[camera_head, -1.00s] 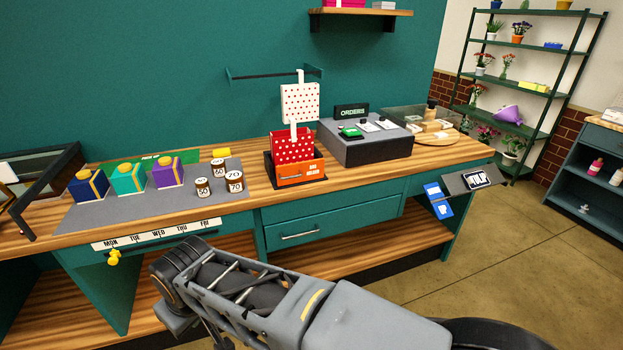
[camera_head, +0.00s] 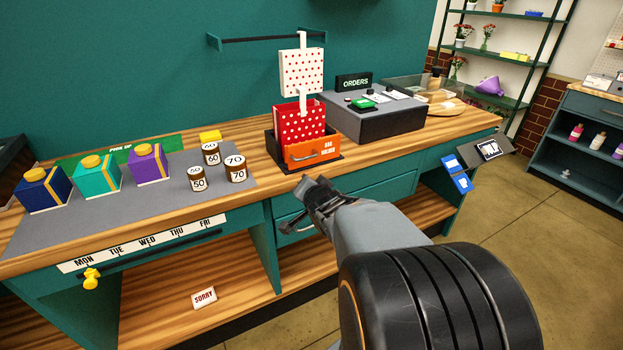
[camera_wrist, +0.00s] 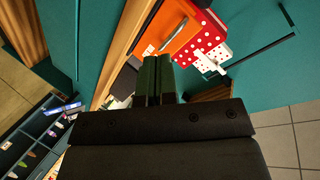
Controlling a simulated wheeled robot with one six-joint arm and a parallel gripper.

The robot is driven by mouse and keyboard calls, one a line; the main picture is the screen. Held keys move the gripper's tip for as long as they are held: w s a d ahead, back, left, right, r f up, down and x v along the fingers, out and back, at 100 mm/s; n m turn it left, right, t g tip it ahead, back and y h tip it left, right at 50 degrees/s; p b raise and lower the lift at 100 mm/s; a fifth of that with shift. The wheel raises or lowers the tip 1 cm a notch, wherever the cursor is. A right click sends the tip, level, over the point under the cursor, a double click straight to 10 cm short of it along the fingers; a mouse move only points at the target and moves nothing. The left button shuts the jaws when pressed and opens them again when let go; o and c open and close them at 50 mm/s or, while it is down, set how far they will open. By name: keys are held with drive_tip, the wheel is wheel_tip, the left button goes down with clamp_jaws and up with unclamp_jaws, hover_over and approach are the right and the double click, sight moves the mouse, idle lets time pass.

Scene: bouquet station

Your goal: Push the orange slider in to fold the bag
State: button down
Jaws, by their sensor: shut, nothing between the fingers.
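In the wrist view the orange slider (camera_wrist: 160,32) and the red bag (camera_wrist: 204,38) lie beyond the fingers. My gripper (camera_head: 312,186) is shut and empty, in front of and below the slider, apart from it. In the wrist view its fingers (camera_wrist: 158,75) are together.
Weights (camera_head: 211,153) stand left of the holder, with several gift boxes (camera_head: 147,164) farther left. A grey orders console (camera_head: 372,115) stands at the right. The counter edge and drawer handle (camera_head: 295,224) are close to my gripper.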

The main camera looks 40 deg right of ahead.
drive_tip(key=d+f+m+t+y+b, duration=0.1)
drive_tip(key=d+f+m+t+b, duration=0.35)
drive_tip(key=d, duration=0.25)
drive_tip(key=m+t+y+b, duration=0.1)
drive_tip(key=m+t, duration=0.1)
approach(304, 155)
drive_tip(key=w, duration=0.1)
drive_tip(key=w+r, duration=0.1)
drive_tip(key=w, duration=0.2)
drive_tip(key=shift+r, duration=0.35)
drive_tip(key=x, duration=0.3)
drive_tip(key=p+x, duration=0.1)
drive_tip(key=shift+w+f, duration=0.25)
drive_tip(key=shift+w, duration=0.15)
drive_tip(key=shift+r, duration=0.1)
drive_tip(key=shift+r+t, duration=0.1)
drive_tip(key=shift+t, duration=0.15)
